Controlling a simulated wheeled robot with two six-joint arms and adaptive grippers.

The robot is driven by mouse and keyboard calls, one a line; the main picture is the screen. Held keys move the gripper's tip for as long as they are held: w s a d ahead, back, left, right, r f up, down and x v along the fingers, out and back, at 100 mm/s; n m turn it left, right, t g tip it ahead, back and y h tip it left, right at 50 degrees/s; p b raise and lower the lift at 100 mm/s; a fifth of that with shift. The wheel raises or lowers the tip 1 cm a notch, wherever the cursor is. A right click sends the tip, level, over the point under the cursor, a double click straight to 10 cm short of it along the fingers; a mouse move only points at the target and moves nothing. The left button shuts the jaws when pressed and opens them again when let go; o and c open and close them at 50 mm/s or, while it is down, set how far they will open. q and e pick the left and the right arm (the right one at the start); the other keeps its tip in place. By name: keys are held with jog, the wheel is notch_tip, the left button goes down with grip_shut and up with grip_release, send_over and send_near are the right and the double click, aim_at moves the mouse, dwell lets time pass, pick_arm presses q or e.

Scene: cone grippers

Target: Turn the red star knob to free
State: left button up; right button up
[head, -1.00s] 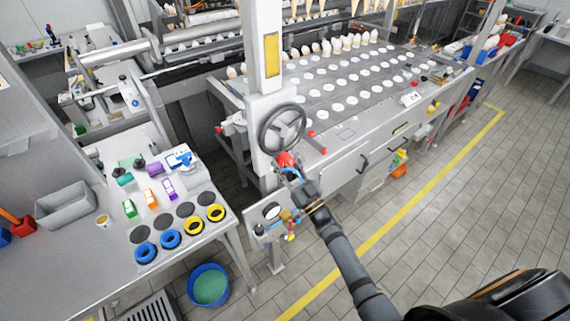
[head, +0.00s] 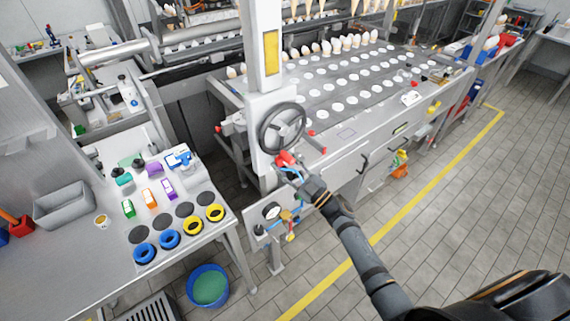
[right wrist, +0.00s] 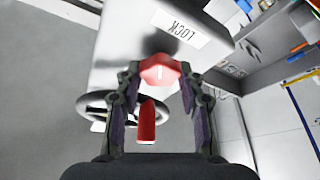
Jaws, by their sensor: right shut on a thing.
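The red star knob (head: 284,158) sits on the white machine column, just below the handwheel. In the right wrist view the knob (right wrist: 160,70) shows a short white mark on its face. A LOCK label (right wrist: 180,27) is beside it, upside down in that view. My right gripper (head: 288,165) reaches the knob from the front. In the right wrist view its two fingers (right wrist: 160,88) stand on either side of the knob, shut on it. No FREE label can be read. My left gripper is out of view.
A handwheel (head: 262,130) is close above the knob. A gauge with blue hoses (head: 271,211) hangs just below my wrist. A table with coloured rings (head: 145,253) stands at left. The floor at right is clear.

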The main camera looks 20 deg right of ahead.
jog(key=n+g+y, duration=0.1)
jog(key=n, duration=0.2)
jog(key=shift+n, duration=0.4)
jog(key=n+g, duration=0.1)
jog(key=n, duration=0.2)
jog(key=shift+r+g+y+p, duration=0.1)
jog(key=shift+g+y+p, duration=0.2)
jog(key=shift+g+p, duration=0.1)
jog(key=n+g+p, duration=0.1)
jog(key=n, duration=0.3)
jog(key=shift+g, duration=0.3)
jog(key=shift+n+g+h+p, duration=0.4)
jog(key=shift+n+p, duration=0.15)
jog(key=shift+n, duration=0.95)
jog(key=o, duration=1.2)
jog(key=shift+c, duration=0.2)
